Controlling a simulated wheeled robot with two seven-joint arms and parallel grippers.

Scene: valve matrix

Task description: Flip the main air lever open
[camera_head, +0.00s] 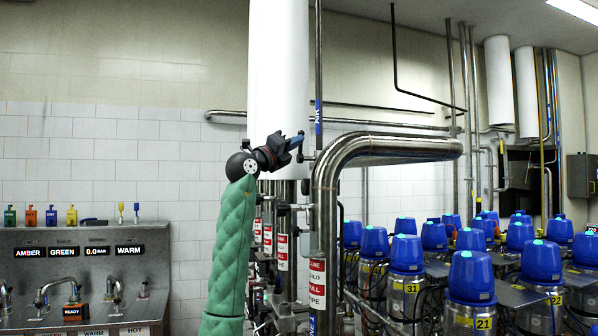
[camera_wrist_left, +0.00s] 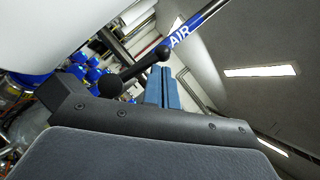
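The main air lever (camera_wrist_left: 140,68) is a black bar in the left wrist view. It runs from a small dark joint by the blue pipe marked AIR (camera_wrist_left: 196,26) to a round black knob (camera_wrist_left: 110,86). In the head view the AIR pipe (camera_head: 318,112) stands upright, and the lever is hard to make out behind my gripper. My left gripper (camera_head: 297,142) is raised just left of this pipe. Its blue fingers (camera_wrist_left: 162,88) lie close together with nothing seen between them. Their tips appear close beside the lever; I cannot tell whether they touch. My right gripper is not in view.
A wide white column (camera_head: 278,65) rises behind my left gripper. A thick bent steel pipe (camera_head: 385,149) lies just to its right. Several blue-capped valves (camera_head: 470,275) fill the lower right. A sink panel (camera_head: 85,285) with taps is at lower left. The tiled wall side is clear.

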